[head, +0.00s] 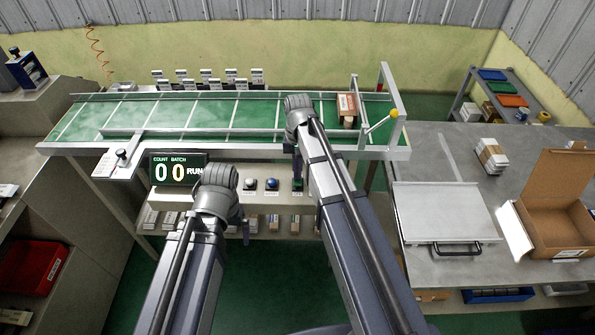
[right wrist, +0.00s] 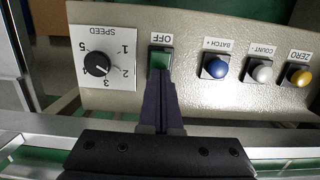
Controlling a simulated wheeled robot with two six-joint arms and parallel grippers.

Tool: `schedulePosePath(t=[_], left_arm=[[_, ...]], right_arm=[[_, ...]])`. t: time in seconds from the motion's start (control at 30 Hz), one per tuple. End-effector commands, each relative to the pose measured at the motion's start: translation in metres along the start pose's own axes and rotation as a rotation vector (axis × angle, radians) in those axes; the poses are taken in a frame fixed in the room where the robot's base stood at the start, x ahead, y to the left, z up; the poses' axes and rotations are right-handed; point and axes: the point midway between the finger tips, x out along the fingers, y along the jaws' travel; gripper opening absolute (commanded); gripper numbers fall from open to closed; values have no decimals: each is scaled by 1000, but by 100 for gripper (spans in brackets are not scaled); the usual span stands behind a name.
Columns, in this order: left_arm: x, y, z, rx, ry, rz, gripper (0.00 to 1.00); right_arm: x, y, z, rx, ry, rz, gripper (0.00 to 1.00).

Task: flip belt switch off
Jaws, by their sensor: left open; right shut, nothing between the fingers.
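The belt switch (right wrist: 160,59) is a green rocker in a dark frame under an OFF label, on the beige control panel (right wrist: 130,20). My right gripper (right wrist: 161,80) is shut and empty, with its fingertips at the switch's lower edge in the right wrist view. They cover part of it, and I cannot tell whether they touch it. In the head view my right gripper (head: 298,176) is at the panel's right end. My left gripper (head: 246,228) is open, in front of the panel's left part. The display (head: 178,170) reads 0 0 and RUN.
A speed knob (right wrist: 97,64) and blue (right wrist: 215,67), white (right wrist: 262,74) and yellow (right wrist: 299,75) buttons flank the switch. The green conveyor belt (head: 200,112) runs behind, with a wrapped bundle (head: 347,110) at its right. A table (head: 440,150) with an open carton (head: 555,210) stands right.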

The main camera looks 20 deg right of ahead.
Motion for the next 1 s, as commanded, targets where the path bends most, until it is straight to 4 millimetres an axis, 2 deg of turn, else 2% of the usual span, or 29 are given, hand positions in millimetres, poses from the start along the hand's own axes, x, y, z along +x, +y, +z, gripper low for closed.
schedulePosePath(t=[0.27,0.8,1.0], left_arm=[[-29,-3,2,0,0,0,100],[-112,-11,7,1,0,0,100],[-132,-12,8,-5,0,1,100]], right_arm=[[-30,1,-2,0,0,0,0],[-115,1,-8,0,1,0,0],[-135,2,-10,0,1,0,0]])
